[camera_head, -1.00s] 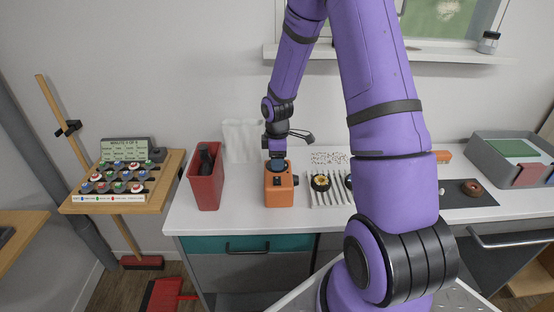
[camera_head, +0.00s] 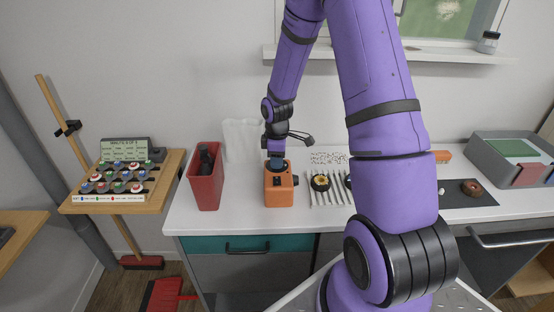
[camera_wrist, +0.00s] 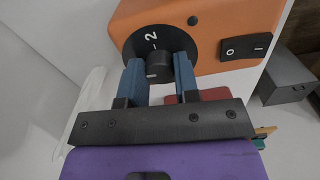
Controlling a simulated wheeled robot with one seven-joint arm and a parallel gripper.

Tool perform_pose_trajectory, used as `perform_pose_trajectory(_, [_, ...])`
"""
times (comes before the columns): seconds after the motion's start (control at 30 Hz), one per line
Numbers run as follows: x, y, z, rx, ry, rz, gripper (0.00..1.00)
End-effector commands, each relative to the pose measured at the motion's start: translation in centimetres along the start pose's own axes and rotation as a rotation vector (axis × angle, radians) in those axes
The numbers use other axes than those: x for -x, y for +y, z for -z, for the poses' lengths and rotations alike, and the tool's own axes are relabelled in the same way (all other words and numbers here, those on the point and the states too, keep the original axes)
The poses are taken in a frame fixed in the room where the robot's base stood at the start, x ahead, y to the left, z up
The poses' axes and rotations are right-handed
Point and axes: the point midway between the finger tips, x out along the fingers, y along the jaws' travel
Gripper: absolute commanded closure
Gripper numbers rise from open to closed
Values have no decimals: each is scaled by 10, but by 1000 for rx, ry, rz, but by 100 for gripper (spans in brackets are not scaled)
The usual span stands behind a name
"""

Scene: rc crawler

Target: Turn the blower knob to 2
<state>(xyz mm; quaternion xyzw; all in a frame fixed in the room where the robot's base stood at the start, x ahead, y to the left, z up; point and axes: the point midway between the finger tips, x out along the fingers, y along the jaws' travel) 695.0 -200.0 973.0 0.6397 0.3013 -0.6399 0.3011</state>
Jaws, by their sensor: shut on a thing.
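The blower is an orange box (camera_head: 279,187) on the white counter; it also fills the top of the wrist view (camera_wrist: 209,22). Its front has a round black dial plate with a white 2 and a short white line. The black blower knob (camera_wrist: 159,66) stands out from this plate. My gripper (camera_wrist: 159,72) is shut on the knob, one blue finger on each side. The knob's pointer is partly hidden, so its exact setting is unclear. In the head view my gripper (camera_head: 277,163) is at the top of the orange box.
A black rocker switch (camera_wrist: 245,46) marked O and I sits beside the dial. A red bin (camera_head: 206,186) stands left of the box. A white slotted rack (camera_head: 325,196) with round parts is close on the right. Counter in front of the box is narrow.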

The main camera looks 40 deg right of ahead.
Motion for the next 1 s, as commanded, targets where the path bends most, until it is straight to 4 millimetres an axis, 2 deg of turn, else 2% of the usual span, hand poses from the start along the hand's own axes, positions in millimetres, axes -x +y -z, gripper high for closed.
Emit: perform_pose_trajectory(1.0, [0,0,0,-925,1,-2,94])
